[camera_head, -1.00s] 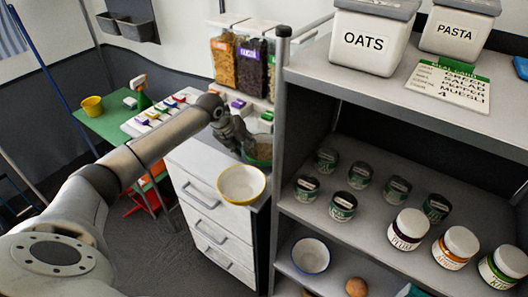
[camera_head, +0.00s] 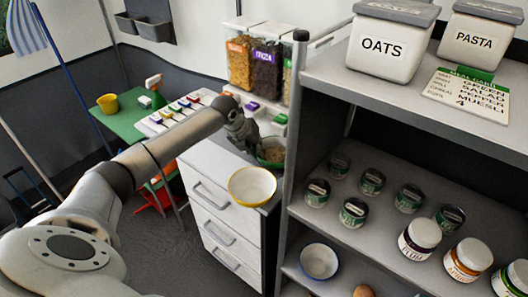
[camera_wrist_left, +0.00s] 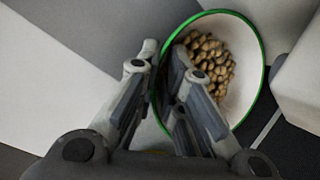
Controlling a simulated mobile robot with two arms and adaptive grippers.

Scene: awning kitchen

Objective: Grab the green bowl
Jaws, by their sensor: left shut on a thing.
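The green bowl (camera_head: 277,155) stands on the white drawer unit's top, behind the yellow bowl. In the left wrist view the bowl (camera_wrist_left: 247,106) has a green rim, a pale inside and brown nut-like pieces in it. My left gripper (camera_head: 257,146) is at the bowl's left side. In the left wrist view the left gripper (camera_wrist_left: 163,62) has one finger outside the rim and one inside, shut on the bowl's wall. The fingers hide part of the rim. My right gripper is not in view.
A yellow bowl (camera_head: 252,187) stands near the drawer unit's (camera_head: 219,205) front edge. A metal shelf post (camera_head: 293,140) rises close to the right of the green bowl. Food dispensers (camera_head: 266,68) stand behind. Jars and a white bowl (camera_head: 319,262) fill the lower shelves.

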